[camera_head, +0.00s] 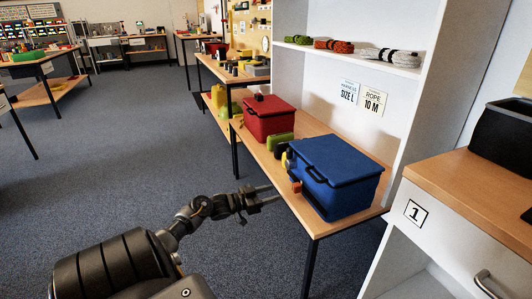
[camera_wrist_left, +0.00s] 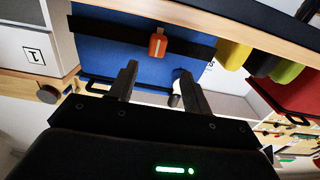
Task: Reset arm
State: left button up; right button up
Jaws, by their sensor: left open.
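My left gripper (camera_head: 266,195) is open and empty in the head view, in front of the near edge of the wooden table. It also shows in the left wrist view (camera_wrist_left: 158,78), with its two dark fingers apart and pointing at the blue box. The blue box (camera_head: 345,183) has a closed lid and sits on the table; it fills much of the left wrist view (camera_wrist_left: 115,48) too. A small orange item (camera_wrist_left: 158,44) shows against it. A gap lies between the fingers and the box in the head view. My right gripper is in neither view.
The wooden table (camera_head: 322,229) also bears a red box (camera_head: 268,119) and a green item (camera_head: 280,141). Rope bundles (camera_head: 333,45) lie on the white shelf above. A cabinet marked 1 (camera_head: 440,222) stands at right. Blue carpet (camera_head: 120,140) is clear at left.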

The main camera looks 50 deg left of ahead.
pick_arm(q)
jog(key=shift+v, duration=1)
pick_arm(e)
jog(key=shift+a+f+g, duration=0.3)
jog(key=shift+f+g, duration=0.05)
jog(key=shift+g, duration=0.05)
